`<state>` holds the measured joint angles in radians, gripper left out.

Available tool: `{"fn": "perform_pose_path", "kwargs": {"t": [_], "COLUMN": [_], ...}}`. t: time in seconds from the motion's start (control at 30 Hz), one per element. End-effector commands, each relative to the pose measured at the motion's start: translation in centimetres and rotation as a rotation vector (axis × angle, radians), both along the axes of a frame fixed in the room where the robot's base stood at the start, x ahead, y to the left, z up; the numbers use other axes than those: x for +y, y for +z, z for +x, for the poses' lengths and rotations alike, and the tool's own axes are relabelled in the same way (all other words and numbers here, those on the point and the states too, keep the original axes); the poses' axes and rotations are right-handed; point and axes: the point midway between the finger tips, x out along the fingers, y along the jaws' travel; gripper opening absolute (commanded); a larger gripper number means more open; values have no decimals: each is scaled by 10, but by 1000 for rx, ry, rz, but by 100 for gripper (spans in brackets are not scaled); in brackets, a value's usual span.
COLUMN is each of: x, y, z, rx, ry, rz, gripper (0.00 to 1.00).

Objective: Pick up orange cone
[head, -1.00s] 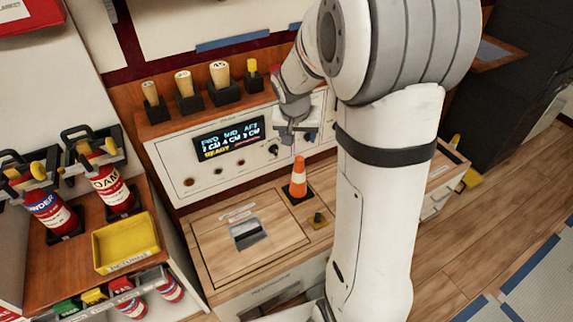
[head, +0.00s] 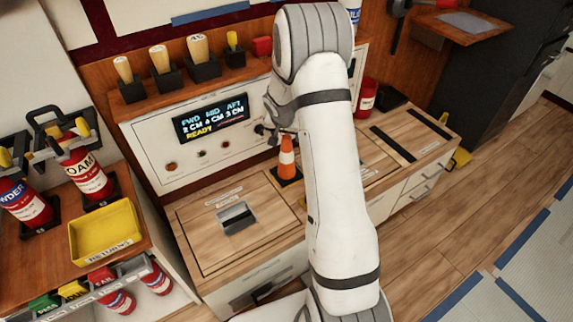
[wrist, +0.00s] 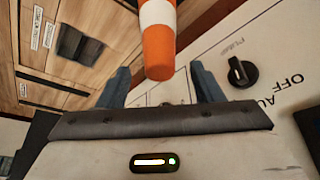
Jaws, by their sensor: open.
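The orange cone (head: 287,158) with a white band stands upright on its black base on the wooden counter, just left of my forearm in the head view. In the wrist view the cone (wrist: 158,45) appears upside down, its rounded orange tip between my two fingers or just beyond them. My gripper (wrist: 160,85) is open, with one dark finger on each side of the tip and a visible gap to each. In the head view my gripper is mostly hidden by my arm, beside the top of the cone.
A panel with a lit display (head: 211,118) and knobs rises close behind the cone. A black knob (wrist: 242,72) is near my right finger in the wrist view. A recessed handle (head: 236,217) lies on the counter at left. A yellow tray (head: 105,232) stands further left.

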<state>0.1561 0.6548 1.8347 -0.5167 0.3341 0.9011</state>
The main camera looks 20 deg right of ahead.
Motion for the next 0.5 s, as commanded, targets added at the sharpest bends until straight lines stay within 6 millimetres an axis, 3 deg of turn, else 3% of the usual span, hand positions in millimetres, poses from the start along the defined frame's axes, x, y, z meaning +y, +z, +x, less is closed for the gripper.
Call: {"fn": "perform_pose_path", "kwargs": {"t": [0.17, 0.4, 0.5], "x": [-4, -5, -5], "y": [-20, -21, -21], "z": [6, 8, 7], "rx": [2, -1, 0], "ry": [1, 1, 1], "rz": [-1, -1, 0], "gripper": [60, 60, 54]}}
